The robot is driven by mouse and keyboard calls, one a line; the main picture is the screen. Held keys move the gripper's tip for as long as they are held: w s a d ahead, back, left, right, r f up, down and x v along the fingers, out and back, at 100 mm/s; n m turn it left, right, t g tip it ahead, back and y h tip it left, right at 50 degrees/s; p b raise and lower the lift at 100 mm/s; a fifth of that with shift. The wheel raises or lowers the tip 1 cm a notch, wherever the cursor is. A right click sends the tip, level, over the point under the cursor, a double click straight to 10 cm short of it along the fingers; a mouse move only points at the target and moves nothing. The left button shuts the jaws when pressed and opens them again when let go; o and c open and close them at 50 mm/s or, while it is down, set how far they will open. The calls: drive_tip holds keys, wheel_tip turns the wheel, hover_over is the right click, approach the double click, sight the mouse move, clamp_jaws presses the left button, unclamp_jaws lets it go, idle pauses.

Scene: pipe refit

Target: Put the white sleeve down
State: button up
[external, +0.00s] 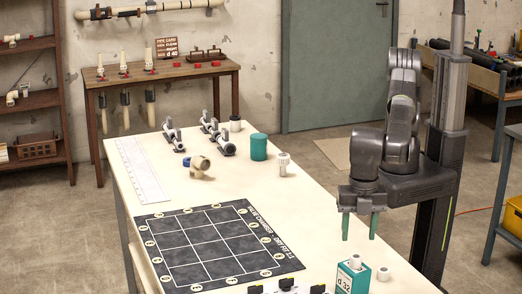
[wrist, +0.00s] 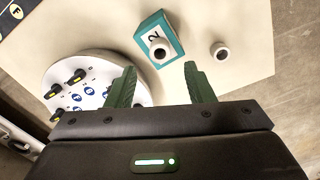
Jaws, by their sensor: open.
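One small white sleeve-like ring (external: 382,273) stands on the table at its right front; it also shows in the wrist view (wrist: 221,52). A second white ring (external: 355,260) is on the teal and white box (external: 352,279) marked d 32, and shows in the wrist view (wrist: 157,44) too. I cannot tell which is the white sleeve. My gripper (external: 360,227) has green fingers, is open and empty, and hangs above the table near its right edge, apart from both rings. In the wrist view its fingertips (wrist: 158,76) are spread below the box.
A white round plate (wrist: 75,92) with black handles lies left of the box. The dark gridded mat (external: 205,245) covers the table's middle. A teal cylinder (external: 259,147), a white fitting (external: 284,164) and a beige elbow (external: 200,167) stand farther back. The table's right edge is close.

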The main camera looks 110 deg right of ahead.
wheel_tip(320, 180, up, 5)
drive_tip(key=shift+r, duration=0.1)
drive_tip(key=shift+o, duration=0.2)
